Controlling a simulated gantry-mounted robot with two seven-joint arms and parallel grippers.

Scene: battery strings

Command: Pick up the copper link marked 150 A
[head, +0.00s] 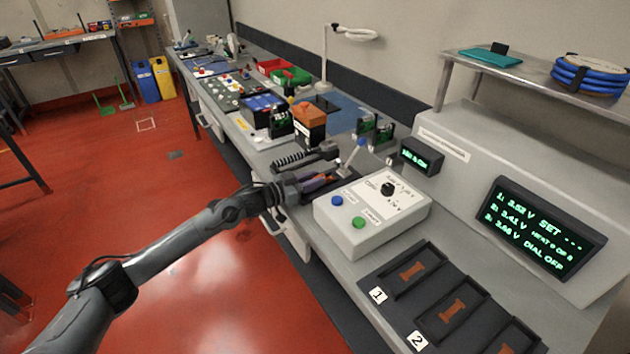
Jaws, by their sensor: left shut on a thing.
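My left gripper (322,178) comes in from the left and is low over the bench, just behind the white control box. It is shut on a small copper-coloured piece (318,182), which looks like a copper link. The fingers cover most of it, and no 150 A marking can be read. Orange-brown I-shaped pieces lie in the dark numbered bays at the front right, one in bay 1 (411,271) and one in bay 2 (452,310). A third bay is cut off at the bottom edge. My right gripper is not in view.
The white control box (370,238) has a dial and blue and green buttons. A blue-knobbed lever (356,152) stands by my gripper. The voltage display (540,228) is at the right. A black battery with an orange top (309,115) and green boards (365,126) stand farther back.

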